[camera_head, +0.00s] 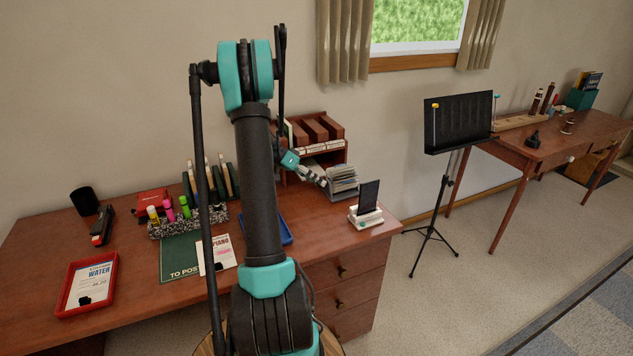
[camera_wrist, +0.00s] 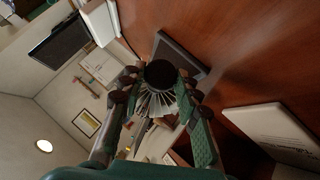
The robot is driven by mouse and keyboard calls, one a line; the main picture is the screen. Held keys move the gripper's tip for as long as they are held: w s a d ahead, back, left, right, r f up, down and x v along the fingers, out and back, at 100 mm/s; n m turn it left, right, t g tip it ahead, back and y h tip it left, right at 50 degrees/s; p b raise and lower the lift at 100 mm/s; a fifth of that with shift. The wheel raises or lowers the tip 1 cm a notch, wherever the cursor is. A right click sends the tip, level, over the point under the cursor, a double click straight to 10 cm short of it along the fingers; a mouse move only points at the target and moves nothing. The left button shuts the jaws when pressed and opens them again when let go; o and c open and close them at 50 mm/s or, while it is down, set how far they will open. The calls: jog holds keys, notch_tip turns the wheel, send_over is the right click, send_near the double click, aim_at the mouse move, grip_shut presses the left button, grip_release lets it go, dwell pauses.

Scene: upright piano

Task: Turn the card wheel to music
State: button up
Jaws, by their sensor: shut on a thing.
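The card wheel (camera_head: 343,180), a fan of pale cards, stands on the desk's right part, in front of the brown wooden organizer. In the wrist view its cards (camera_wrist: 156,104) spread out behind a dark round knob (camera_wrist: 160,73). My gripper (camera_head: 322,180) reaches in from the left at the wheel's side. In the wrist view my gripper (camera_wrist: 160,82) has its two fingers on either side of the knob, shut on it. The writing on the cards is too small to read. My fingers and the knob hide part of the wheel.
A dark phone on a white stand (camera_head: 366,206) is close to the right of the wheel, near the desk edge. The wooden organizer (camera_head: 318,130) stands behind. A blue tray (camera_head: 283,231) lies partly behind my arm. A music stand (camera_head: 459,122) is farther right.

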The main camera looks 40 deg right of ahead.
dwell(0.4)
jog(key=o, duration=1.1)
jog(key=shift+o, duration=0.2)
jog(key=shift+w, duration=0.1)
jog(key=v, duration=1.2)
